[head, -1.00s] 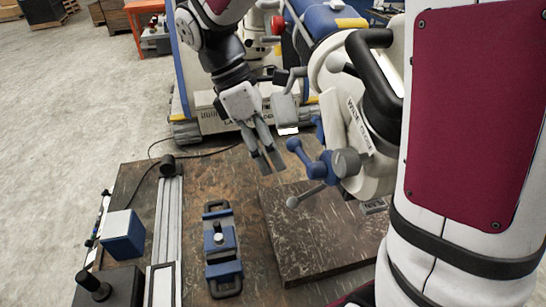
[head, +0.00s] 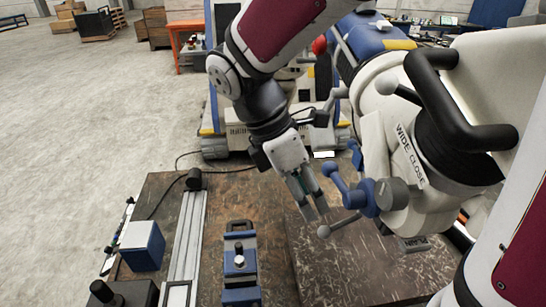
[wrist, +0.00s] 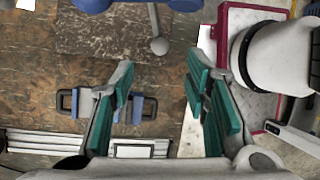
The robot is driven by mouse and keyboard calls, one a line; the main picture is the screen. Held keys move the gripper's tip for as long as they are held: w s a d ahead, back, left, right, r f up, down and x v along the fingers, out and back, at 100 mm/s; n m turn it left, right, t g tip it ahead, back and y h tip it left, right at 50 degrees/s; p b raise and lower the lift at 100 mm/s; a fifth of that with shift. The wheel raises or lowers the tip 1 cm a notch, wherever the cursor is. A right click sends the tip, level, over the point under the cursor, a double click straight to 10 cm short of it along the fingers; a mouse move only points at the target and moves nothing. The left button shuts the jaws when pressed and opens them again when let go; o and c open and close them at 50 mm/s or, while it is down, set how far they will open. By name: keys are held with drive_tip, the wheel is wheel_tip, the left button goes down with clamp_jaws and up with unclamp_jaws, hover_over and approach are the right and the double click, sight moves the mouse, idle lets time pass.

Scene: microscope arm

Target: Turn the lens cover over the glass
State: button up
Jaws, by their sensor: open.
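The white microscope head (head: 375,150) hangs at the right in the head view, with a "WIDE CLOSE" label and a black handle (head: 440,95). A grey lever ending in a ball (head: 325,231) sticks out below the knob; the ball also shows in the wrist view (wrist: 158,46). A small grey piece marked "PLAIN" (head: 414,244) is under the head. I cannot tell which part is the lens cover, and no glass is clear. My gripper (head: 314,212) is open and empty, left of the knob and close to the ball.
A wooden bench (head: 275,215) lies below, with a thicker dark slab (head: 345,270) under the head. A blue-grey clamp fixture (head: 240,262), a metal rail (head: 187,240) and a blue box (head: 142,246) stand to the left. A blue-and-white machine stands behind.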

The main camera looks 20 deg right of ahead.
sight(323, 228)
drive_tip(key=x, duration=0.8)
drive_tip(key=shift+d+f, duration=0.15)
drive_tip(key=shift+f, duration=0.2)
drive_tip(key=shift+c, duration=0.2)
clamp_jaws()
